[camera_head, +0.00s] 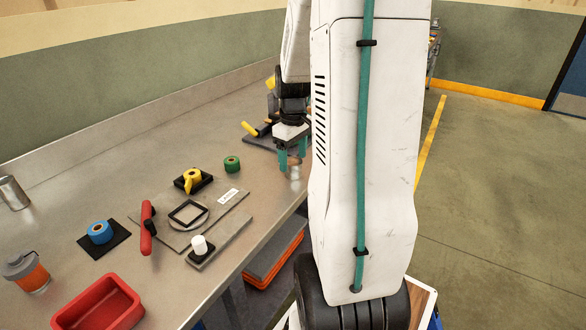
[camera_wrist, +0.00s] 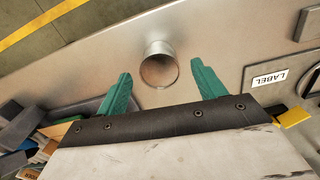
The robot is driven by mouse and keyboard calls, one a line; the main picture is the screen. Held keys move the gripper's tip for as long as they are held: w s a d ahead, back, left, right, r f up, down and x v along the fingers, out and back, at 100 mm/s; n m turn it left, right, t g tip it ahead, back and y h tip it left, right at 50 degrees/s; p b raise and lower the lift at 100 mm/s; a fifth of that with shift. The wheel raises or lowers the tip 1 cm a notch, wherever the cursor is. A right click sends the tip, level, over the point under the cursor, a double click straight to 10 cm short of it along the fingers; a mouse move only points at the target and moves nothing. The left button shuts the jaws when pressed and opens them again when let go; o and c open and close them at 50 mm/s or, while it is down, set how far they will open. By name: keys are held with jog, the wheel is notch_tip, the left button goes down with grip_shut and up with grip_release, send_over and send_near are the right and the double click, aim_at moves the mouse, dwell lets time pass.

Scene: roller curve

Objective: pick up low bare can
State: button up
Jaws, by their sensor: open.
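The low bare metal can (camera_wrist: 159,66) stands on the steel bench in the wrist view, its round end facing the camera. It lies between and slightly beyond the two green fingertips of my gripper (camera_wrist: 161,76). There is a gap on each side, and I see no contact. My gripper is open and empty. In the head view my gripper (camera_head: 292,160) points down over the right edge of the bench, and the small shiny can (camera_head: 295,173) shows just below the fingertips, partly hidden by them.
A green tape roll (camera_head: 232,163) stands on the bench left of my gripper. A grey plate with a label (camera_head: 229,196) lies nearer. A dark pad with a yellow-handled tool (camera_head: 250,129) lies behind. A taller metal cup (camera_head: 13,192) stands far left. The bench edge is close to the can.

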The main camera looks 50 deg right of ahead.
aim_at(294, 161)
notch_tip(294, 161, down, 3)
jog(key=shift+s+f, duration=0.1)
jog(key=c, duration=1.1)
